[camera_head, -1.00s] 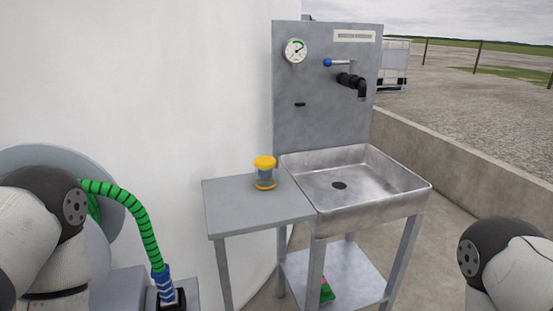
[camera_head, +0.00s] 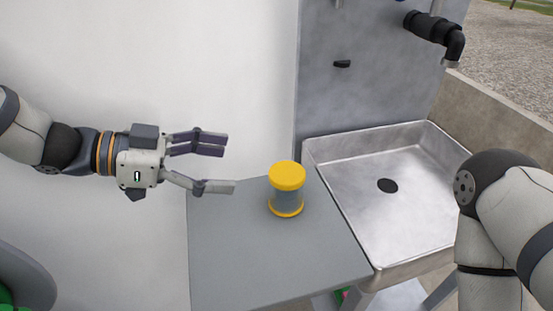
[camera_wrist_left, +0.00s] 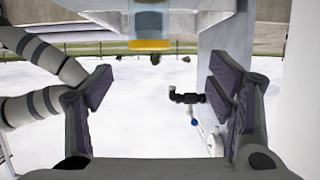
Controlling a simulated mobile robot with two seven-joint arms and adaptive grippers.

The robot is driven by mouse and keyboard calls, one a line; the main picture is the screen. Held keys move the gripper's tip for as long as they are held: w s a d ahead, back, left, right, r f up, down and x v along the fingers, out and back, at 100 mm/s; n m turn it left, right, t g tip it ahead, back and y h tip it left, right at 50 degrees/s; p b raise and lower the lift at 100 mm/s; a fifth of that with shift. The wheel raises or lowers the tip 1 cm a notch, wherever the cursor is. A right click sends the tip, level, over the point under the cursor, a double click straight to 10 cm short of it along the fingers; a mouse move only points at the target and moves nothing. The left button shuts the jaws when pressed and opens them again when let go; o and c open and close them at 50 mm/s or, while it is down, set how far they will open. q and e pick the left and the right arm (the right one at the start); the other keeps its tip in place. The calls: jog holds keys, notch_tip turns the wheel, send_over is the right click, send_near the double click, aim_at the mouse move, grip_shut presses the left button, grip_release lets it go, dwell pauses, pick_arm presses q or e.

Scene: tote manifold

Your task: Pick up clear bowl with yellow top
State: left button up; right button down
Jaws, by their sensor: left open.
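The clear bowl with the yellow top (camera_head: 286,188) stands upright on the grey side table, left of the sink. It has a flat yellow lid and a yellow ring at its base. My left gripper (camera_head: 228,166) is open and empty, to the left of the bowl, with its fingers pointing toward it and a gap between. In the left wrist view, which looks upside down, the yellow top (camera_wrist_left: 149,44) shows at the upper edge, between the spread fingers. My right arm shows at the right, but its gripper is out of view.
The grey table (camera_head: 232,262) is otherwise bare. A steel sink (camera_head: 415,210) with a raised rim adjoins it on the right. A grey back panel (camera_head: 385,90) with a black tap (camera_head: 435,30) rises behind. A white curved wall (camera_head: 150,60) stands behind the left arm.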

aim_at(283, 173)
pick_arm(q)
jog(key=x, duration=0.2)
jog(key=s+x, duration=0.1)
jog(key=x, duration=0.2)
jog(key=shift+d+f+b, duration=0.2)
jog(key=shift+d+b, duration=0.2)
jog(key=shift+d, duration=0.05)
jog(key=x, duration=0.6)
jog(key=shift+s+d+r, duration=0.15)
jog(key=shift+d+r, duration=0.15)
jog(key=c, duration=1.3)
pick_arm(e)
jog(key=shift+s+d+f+g, duration=0.15)
jog(key=shift+s+f, duration=0.25)
jog(key=shift+s, duration=0.2)
jog(key=shift+s+f+g, duration=0.15)
jog(key=shift+s+f, duration=0.25)
jog(key=shift+s, duration=0.15)
